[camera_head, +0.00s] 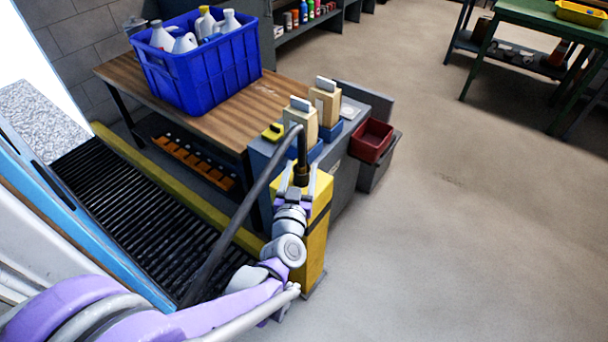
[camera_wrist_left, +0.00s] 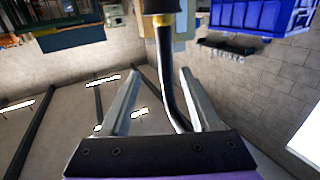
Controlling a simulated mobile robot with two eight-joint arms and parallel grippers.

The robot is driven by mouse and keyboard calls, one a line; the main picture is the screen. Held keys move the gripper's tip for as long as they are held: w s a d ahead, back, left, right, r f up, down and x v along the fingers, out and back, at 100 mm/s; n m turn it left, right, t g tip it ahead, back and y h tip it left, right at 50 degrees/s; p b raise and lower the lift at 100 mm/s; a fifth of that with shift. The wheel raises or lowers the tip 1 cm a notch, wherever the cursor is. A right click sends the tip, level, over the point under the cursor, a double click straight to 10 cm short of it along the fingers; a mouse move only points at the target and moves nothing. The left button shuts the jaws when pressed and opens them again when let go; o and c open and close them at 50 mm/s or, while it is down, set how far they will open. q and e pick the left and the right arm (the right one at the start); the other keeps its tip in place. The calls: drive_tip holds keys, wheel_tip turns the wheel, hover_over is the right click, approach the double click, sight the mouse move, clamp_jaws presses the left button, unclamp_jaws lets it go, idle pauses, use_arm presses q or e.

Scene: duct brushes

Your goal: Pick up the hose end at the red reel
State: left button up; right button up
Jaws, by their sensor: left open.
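A dark hose (camera_head: 240,215) rises from the lower left, arches over and comes down at a yellow cabinet (camera_head: 318,235). Its thicker brown-black end (camera_head: 302,172) points down near the cabinet's top. My left gripper (camera_head: 298,178) is at this hose end, with its fingers open. In the left wrist view the hose (camera_wrist_left: 168,75) runs between the two spread fingers of the left gripper (camera_wrist_left: 160,85), with a gap on each side, and its dark end with a yellow ring (camera_wrist_left: 160,18) is beyond the fingertips. I see no red reel. My right gripper is out of view.
A wooden bench (camera_head: 128,78) carries a blue crate (camera_head: 205,70) of bottles. Two tan dispensers (camera_head: 300,122) stand close behind the hose end. A dark red bin (camera_head: 372,138) is to the right. A dark grate (camera_head: 125,215) lies left.

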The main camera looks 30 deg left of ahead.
sight(303, 153)
use_arm(q)
drive_tip(key=x, duration=0.5)
drive_tip(key=shift+w+a+r, duration=0.1)
drive_tip(key=shift+w+a, duration=0.05)
drive_tip(key=shift+a, duration=0.1)
drive_tip(key=x, duration=0.5)
drive_tip(key=shift+a, duration=0.3)
drive_tip(key=shift+c, duration=0.2)
clamp_jaws()
drive_tip(key=shift+r, duration=0.1)
idle(0.5)
